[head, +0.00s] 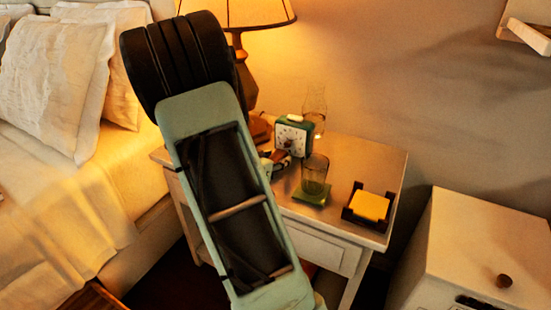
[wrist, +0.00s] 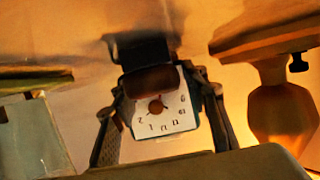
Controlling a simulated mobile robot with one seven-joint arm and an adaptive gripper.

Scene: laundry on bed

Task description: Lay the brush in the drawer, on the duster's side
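A brown and black object, likely the brush (wrist: 150,79), lies on the nightstand top in front of the clock. My gripper (wrist: 160,85) is around it in the wrist view, one finger at each side, with a visible gap at the right finger. In the head view my gripper (head: 281,160) is low at the nightstand, left of the green coaster, mostly hidden by my arm. The nightstand drawer (head: 318,246) shows its pale front below the top and looks shut; my arm covers its left part. I cannot make out a duster.
The green clock (head: 292,137) stands just behind my gripper. A glass (head: 314,174) on a green coaster (head: 312,195), another glass (head: 315,105), a yellow note holder (head: 370,207) and a lamp (head: 240,14) crowd the nightstand (head: 385,165). A bed (head: 60,190) is left; a white cabinet (head: 470,240) is right.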

